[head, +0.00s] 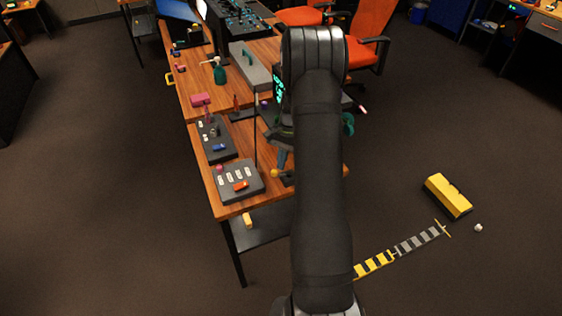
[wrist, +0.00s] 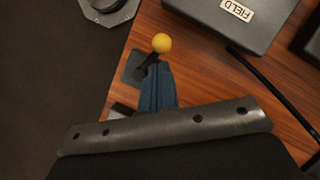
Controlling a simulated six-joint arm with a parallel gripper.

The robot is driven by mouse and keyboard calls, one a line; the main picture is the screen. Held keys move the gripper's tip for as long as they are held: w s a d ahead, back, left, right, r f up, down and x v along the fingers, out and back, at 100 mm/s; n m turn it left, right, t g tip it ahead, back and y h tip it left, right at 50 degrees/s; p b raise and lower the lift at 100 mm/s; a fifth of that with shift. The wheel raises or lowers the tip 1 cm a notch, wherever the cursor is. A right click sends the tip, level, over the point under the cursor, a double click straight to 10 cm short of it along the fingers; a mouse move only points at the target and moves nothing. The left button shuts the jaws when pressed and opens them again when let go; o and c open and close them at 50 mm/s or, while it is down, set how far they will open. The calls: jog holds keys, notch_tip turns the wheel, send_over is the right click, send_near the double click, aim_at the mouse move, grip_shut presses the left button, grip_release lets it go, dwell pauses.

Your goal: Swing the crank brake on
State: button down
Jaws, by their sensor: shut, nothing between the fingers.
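A yellow ball knob (wrist: 161,43) on a short dark arm shows just beyond my fingertips in the wrist view. It looks like the crank brake's handle, but no label shows. A small grey plate (wrist: 132,66) lies beside the arm. The yellow knob also shows in the head view (head: 274,173), near the front edge of the bench. My gripper (wrist: 156,68) is shut and empty, its blue fingers right by the dark arm. Whether they touch it I cannot tell. In the head view my gripper (head: 282,158) is just above the knob, partly hidden by my arm.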

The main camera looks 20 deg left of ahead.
jog(key=d+r, duration=1.1)
jog(key=shift+s+d, duration=0.3)
jog(key=shift+s, duration=0.05)
jog(key=shift+f, duration=0.1)
jog(key=w+a+f+m, duration=0.1)
jog(key=a+f+m, duration=0.1)
jog(key=a+f, duration=0.1)
jog(key=w+a+f+m+y, duration=0.1)
jog(key=a+f, duration=0.2)
jog(key=a, duration=0.1)
jog(key=w+a+f+m+t+y, duration=0.1)
jog(key=a+f+m, duration=0.1)
jog(key=a+f, duration=0.1)
jog(key=shift+a+f+m, duration=0.3)
jog(key=shift+f, duration=0.15)
jog(key=shift+w+d+f+m+y, duration=0.15)
jog(key=shift+w+f+m+y, duration=0.35)
jog(key=shift+m, duration=0.6)
